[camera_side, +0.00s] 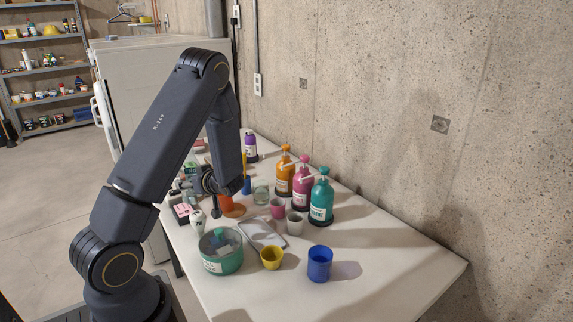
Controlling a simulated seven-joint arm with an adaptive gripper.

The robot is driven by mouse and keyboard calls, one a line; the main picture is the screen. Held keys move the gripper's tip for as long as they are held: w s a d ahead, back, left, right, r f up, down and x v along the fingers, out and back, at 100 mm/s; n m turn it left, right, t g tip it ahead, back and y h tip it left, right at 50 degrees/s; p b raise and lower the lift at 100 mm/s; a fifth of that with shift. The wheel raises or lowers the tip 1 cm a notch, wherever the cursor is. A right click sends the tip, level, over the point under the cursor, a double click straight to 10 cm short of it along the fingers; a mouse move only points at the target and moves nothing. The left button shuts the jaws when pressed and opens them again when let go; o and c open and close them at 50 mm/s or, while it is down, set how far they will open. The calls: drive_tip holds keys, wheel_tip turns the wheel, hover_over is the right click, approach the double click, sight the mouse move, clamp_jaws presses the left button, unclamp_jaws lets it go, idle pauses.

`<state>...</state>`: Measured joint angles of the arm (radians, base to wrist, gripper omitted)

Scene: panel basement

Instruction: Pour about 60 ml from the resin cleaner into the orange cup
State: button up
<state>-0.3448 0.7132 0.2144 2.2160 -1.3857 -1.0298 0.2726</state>
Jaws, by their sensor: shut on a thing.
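My gripper (214,196) is low over the far left part of the white table, partly hidden by my own arm. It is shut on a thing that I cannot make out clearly. An orange object, which looks like the orange cup (236,210), shows right beside the gripper, partly covered by the arm. Whether the two touch, I cannot tell. Orange (284,172), pink (303,187) and teal (321,200) pump bottles stand upright along the wall. The labels are too small to read, so I cannot tell which container is the resin cleaner.
A blue cup (319,266), a yellow cup (271,258) and a green round tub (220,252) stand at the front. Pink (278,209) and white (295,223) cups stand mid-table. A purple bottle (250,147) is at the back. The table's front right is clear.

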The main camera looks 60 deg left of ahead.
sight(189, 192)
drive_tip(key=shift+r+m+g, duration=0.2)
drive_tip(key=shift+m+g, duration=0.3)
drive_tip(key=shift+m, duration=0.3)
drive_tip(key=shift+w+m+g, duration=0.1)
drive_tip(key=shift+m+g, duration=0.5)
drive_tip(key=shift+m, duration=0.3)
drive_tip(key=shift+w+f+m+g, duration=0.15)
drive_tip(key=shift+f+m+g, duration=0.35)
drive_tip(key=shift+f+m, duration=0.35)
drive_tip(key=shift+s+f+m+g+y, duration=0.15)
drive_tip(key=shift+s+f+m+g, duration=0.15)
drive_tip(key=shift+m, duration=0.35)
drive_tip(key=shift+s+f+m+g+y, duration=0.1)
drive_tip(key=shift+s+m+g+y, duration=0.1)
drive_tip(key=shift+s+m, duration=0.3)
drive_tip(key=m, duration=0.1)
drive_tip(key=f+m+g, duration=0.1)
drive_tip(key=shift+s+d+f+m+y, duration=0.15)
drive_tip(key=shift+s+m+y, duration=0.1)
drive_tip(key=shift+m, duration=0.15)
drive_tip(key=shift+w+m+g, duration=0.3)
drive_tip(key=shift+m, duration=0.5)
drive_tip(key=shift+r+m+y, duration=0.3)
drive_tip(key=shift+r, duration=0.05)
drive_tip(key=shift+r+m, duration=0.5)
drive_tip(key=shift+w+m+y, duration=0.15)
drive_tip(key=shift+m+y, duration=0.25)
drive_tip(key=shift+m, duration=0.1)
